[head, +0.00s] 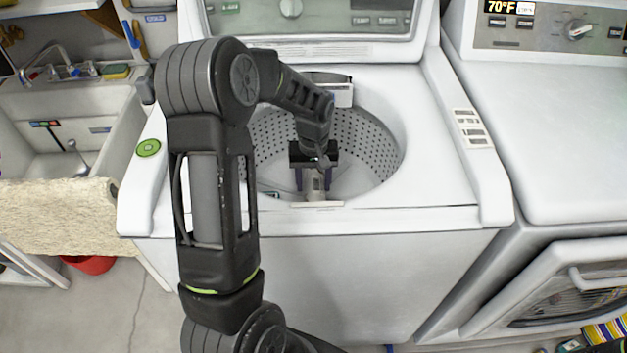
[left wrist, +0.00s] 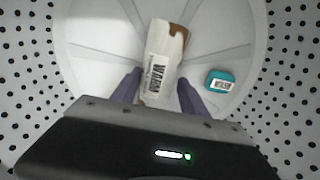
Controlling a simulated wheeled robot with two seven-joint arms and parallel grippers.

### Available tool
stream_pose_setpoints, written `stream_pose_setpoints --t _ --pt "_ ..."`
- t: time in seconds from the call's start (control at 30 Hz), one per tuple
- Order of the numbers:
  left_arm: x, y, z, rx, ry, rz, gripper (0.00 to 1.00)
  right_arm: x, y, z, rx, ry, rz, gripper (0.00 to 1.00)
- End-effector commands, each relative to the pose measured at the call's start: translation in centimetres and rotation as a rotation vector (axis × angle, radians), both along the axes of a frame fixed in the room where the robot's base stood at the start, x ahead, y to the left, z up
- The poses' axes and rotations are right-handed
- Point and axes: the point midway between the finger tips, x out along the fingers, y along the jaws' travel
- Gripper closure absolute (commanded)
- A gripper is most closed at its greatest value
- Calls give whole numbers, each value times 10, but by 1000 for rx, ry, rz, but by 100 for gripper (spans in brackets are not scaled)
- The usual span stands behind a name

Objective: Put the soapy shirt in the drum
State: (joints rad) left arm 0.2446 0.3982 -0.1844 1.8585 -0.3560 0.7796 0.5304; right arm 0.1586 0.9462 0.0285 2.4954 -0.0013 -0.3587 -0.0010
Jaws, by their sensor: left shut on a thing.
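My left gripper (head: 313,178) reaches down into the open drum (head: 366,140) of the top-loading washer. It is shut on a small white item with brown patches and a printed label. The item shows between the two purple fingers in the left wrist view (left wrist: 162,60), above the pale drum floor. I cannot tell from its look whether it is the soapy shirt. A small teal labelled item (left wrist: 219,80) lies on the drum floor to the right in the left wrist view, apart from the fingers. My right gripper is not in view.
The perforated drum wall (left wrist: 285,60) surrounds the gripper. The washer's front rim (head: 420,217) and control panel (head: 310,20) bound the opening. A sink (head: 75,140) stands at left, and another white machine (head: 550,130) at right.

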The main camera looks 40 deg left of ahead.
Motion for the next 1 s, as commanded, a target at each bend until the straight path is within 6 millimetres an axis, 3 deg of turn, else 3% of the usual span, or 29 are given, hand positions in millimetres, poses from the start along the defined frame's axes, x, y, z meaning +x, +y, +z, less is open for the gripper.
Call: stream_pose_setpoints --t 0.1,0.13,0.37,0.73,0.83,1.0 --pt "0 0 0 0 0 0 95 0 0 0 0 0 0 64" --pt "0 0 0 0 0 0 47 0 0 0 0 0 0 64" --pt "0 0 0 0 0 0 28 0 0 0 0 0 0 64" --pt "0 0 5 0 0 1 27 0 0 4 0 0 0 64" --pt "0 1 16 1 -1 1 27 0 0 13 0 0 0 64" --pt "1 1 41 1 -4 1 27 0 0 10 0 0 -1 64"
